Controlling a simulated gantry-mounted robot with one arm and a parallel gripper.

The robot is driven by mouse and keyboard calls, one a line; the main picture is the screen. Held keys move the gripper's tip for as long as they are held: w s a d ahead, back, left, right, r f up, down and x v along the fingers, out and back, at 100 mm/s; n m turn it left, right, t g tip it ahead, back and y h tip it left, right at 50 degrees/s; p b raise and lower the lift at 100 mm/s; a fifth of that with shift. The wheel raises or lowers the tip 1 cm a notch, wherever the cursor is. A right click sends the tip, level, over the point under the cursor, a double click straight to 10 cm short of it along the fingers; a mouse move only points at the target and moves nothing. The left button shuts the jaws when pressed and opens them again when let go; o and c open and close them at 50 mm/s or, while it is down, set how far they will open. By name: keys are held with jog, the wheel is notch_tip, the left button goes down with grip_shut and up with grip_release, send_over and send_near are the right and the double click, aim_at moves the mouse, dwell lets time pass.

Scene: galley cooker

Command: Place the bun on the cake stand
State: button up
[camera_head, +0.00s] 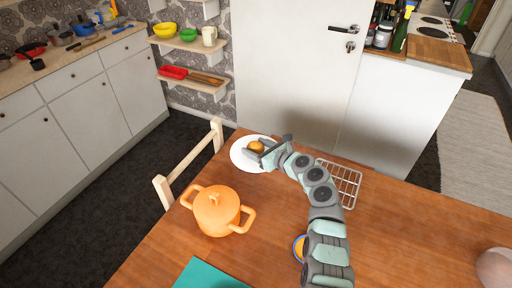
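The bun (257,146) is a small golden-brown round thing at the far edge of the wooden table. It shows over a white round dish (240,161), which looks like the cake stand; its height is hard to tell from above. My gripper (259,150) is at the bun, with its grey fingers around or beside it. Whether the fingers press on the bun, and whether the bun rests on the white surface or hangs just above it, I cannot tell. My gripper and wrist hide the right part of the dish.
An orange two-handled pot (216,211) stands left of my arm. A wire rack (347,181) lies to the right, partly behind my arm. A blue-rimmed round item (298,248) and a teal mat (207,274) are nearer. A wooden chair (165,190) stands left. The table's right is mostly clear.

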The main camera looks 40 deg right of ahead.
jog(key=o, duration=0.3)
jog(key=shift+s+r, duration=0.2)
jog(key=shift+r, duration=0.25)
jog(key=p+v, duration=0.4)
jog(key=v, duration=0.7)
jog(key=shift+s+p, duration=0.3)
jog(key=shift+p, duration=0.1)
